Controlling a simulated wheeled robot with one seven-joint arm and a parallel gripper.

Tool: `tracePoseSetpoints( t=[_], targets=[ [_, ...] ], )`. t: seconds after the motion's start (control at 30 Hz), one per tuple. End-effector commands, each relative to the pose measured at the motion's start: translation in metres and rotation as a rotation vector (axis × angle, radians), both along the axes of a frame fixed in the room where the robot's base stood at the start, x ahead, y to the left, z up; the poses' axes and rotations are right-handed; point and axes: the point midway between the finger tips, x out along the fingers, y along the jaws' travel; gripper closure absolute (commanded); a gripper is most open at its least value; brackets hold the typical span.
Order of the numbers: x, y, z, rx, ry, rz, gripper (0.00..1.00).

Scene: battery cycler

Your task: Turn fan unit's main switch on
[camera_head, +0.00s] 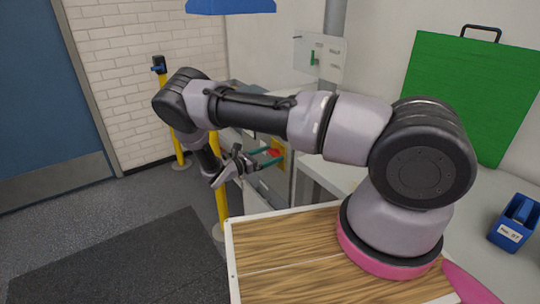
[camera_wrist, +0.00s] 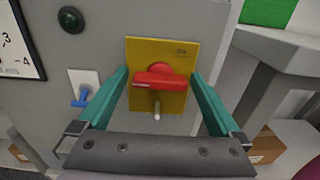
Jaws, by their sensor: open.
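The main switch has a red handle (camera_wrist: 160,80) on a yellow plate (camera_wrist: 172,52), fixed to the front of a grey cabinet (camera_wrist: 112,20). In the wrist view the handle lies about level, with a small pale peg below it. My gripper (camera_wrist: 160,88) is open, its two teal fingers on the left and right of the red handle. I cannot tell whether either finger touches it. In the head view the gripper (camera_head: 268,156) reaches the red handle (camera_head: 274,153) and the yellow plate (camera_head: 281,146), partly hiding them.
A blue lever (camera_wrist: 81,98) on a white plate, a dark round button (camera_wrist: 71,19) and a dial (camera_wrist: 18,50) are left of the switch. A grey bench (camera_wrist: 290,45) stands at right. Yellow posts (camera_head: 171,115) stand near the cabinet.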

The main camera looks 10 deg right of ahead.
Motion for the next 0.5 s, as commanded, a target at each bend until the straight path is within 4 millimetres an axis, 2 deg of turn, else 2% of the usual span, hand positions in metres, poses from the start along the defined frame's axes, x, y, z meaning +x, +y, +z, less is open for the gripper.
tracePoseSetpoints(
  t=[0.07, 0.2, 0.27, 0.5],
  targets=[
    [-0.0001, 0.0002, 0.0001, 0.0, 0.0, 0.0, 0.0],
    [0.0, 0.0003, 0.0001, 0.0, 0.0, 0.0, 0.54],
    [-0.0001, 0.0004, 0.0001, 0.0, 0.0, 0.0, 0.73],
    [-0.0003, 0.0006, 0.0, 0.007, -0.018, 0.001, 0.73]
  ],
)
